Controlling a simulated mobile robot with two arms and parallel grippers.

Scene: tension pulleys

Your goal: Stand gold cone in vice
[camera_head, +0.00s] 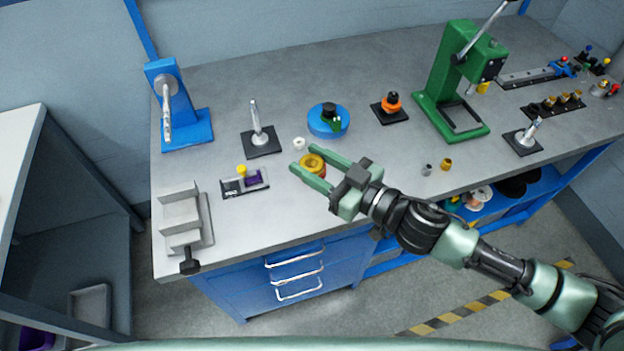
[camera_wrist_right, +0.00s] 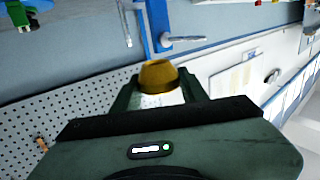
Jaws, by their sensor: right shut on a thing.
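The gold cone (camera_head: 312,163) is between the fingers of my right gripper (camera_head: 304,158) in the head view, over the front part of the workbench. In the right wrist view the gold cone (camera_wrist_right: 160,75) sits between the two green fingers, which are shut on it. Its lower part is partly hidden by the fingers. The grey vice (camera_head: 182,212) stands at the front left corner of the bench, with a dark handle at its front. My right gripper is to the right of the vice and apart from it. My left gripper is out of view.
Between vice and gripper lies a small grey block with a yellow knob and purple patch (camera_head: 245,182). Behind are a lever on a black plate (camera_head: 262,140), a white ring (camera_head: 299,143) and a blue round fixture (camera_head: 328,122). A green press (camera_head: 445,90) stands right.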

